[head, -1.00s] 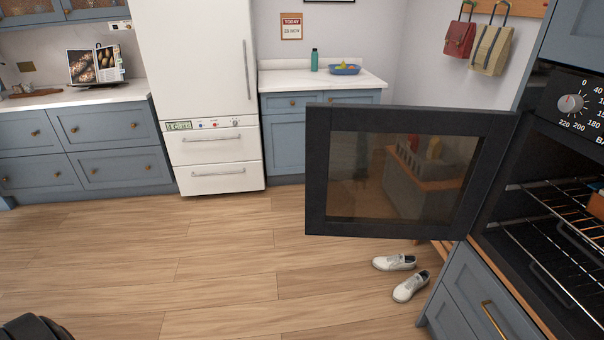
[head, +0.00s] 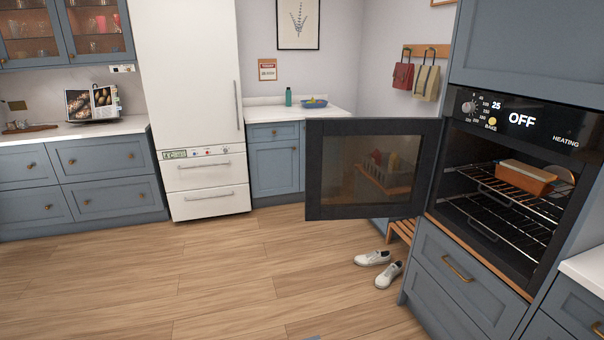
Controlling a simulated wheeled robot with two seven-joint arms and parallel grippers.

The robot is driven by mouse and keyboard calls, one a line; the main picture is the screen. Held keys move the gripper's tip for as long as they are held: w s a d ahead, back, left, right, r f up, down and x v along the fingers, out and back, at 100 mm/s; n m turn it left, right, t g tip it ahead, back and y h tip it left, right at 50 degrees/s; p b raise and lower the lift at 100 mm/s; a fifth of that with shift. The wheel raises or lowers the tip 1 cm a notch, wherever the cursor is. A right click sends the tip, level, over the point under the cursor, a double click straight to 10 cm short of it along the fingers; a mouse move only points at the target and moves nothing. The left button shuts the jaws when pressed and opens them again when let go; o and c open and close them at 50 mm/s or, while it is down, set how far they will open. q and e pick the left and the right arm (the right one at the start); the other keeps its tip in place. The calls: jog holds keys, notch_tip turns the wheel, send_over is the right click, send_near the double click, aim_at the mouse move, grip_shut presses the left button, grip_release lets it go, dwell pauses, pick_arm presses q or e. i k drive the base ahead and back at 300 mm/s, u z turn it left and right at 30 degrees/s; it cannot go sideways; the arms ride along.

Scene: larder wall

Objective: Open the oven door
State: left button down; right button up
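The oven (head: 481,222) is built into the blue cabinet wall at the right. Its black-framed glass door (head: 370,208) is swung open to the left on its left side, standing out over the floor. Wire racks (head: 512,203) show inside, with an orange-brown loaf-shaped dish (head: 526,177) on the upper rack. The panel above has a dial (head: 469,107) and reads OFF, 25, BAKE and HEATING. Neither of my grippers is in the head view.
White shoes (head: 372,258) lie on the wooden floor below the door, beside a low slatted wooden rack (head: 402,230). A white fridge (head: 190,90) and blue drawers (head: 110,180) stand at the back left. The floor (head: 200,280) at front left is clear.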

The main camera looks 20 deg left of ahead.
aim_at(361, 167)
jog(key=u, duration=0.55)
jog(key=i, duration=0.65)
jog(key=u, duration=0.7)
jog(key=i, duration=1.75)
jog(key=z, duration=1.45)
jog(key=i, duration=0.4)
jog(key=z, duration=0.3)
